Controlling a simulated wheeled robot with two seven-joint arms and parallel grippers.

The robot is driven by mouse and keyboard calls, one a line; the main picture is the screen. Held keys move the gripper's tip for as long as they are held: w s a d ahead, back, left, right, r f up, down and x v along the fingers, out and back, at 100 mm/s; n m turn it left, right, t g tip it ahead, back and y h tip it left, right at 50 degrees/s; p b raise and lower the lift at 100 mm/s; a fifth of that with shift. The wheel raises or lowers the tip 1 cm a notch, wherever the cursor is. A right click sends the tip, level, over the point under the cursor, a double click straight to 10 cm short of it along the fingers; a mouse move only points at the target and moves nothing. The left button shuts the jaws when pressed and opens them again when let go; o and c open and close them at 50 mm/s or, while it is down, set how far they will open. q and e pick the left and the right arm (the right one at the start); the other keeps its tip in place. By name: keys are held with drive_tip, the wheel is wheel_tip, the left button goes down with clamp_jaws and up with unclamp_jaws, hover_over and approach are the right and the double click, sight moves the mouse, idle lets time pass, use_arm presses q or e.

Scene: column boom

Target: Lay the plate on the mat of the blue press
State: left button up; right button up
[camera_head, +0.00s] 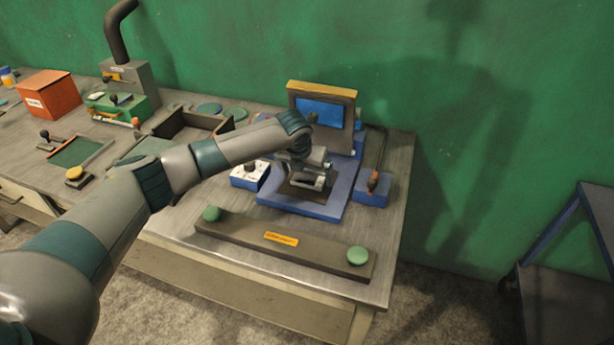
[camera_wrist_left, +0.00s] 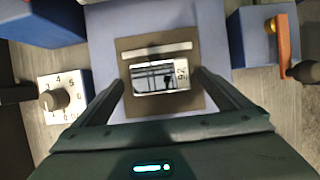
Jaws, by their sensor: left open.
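The plate (camera_wrist_left: 158,77) is a small shiny rectangle with a printed mark at its right end. In the left wrist view it lies flat on the dark brown mat (camera_wrist_left: 133,104), just below a pale strip. The mat sits on the base of the blue press (camera_head: 338,195), which has a raised head with a blue face. My left gripper (camera_wrist_left: 160,84) is open over the mat, its fingers on either side of the plate with gaps to it. In the head view the left gripper hides most of the mat. My right gripper is not in view.
A white dial box (camera_head: 250,176) stands left of the press, and a lever with an orange grip (camera_head: 374,178) stands right. A dark bar with two green buttons (camera_head: 285,243) lies in front. An open dark tray (camera_head: 190,128) is further left.

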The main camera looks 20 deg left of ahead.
use_arm(q)
drive_tip(key=b+v, duration=0.2)
drive_tip(key=v, duration=0.9)
drive_tip(key=shift+s, duration=0.1)
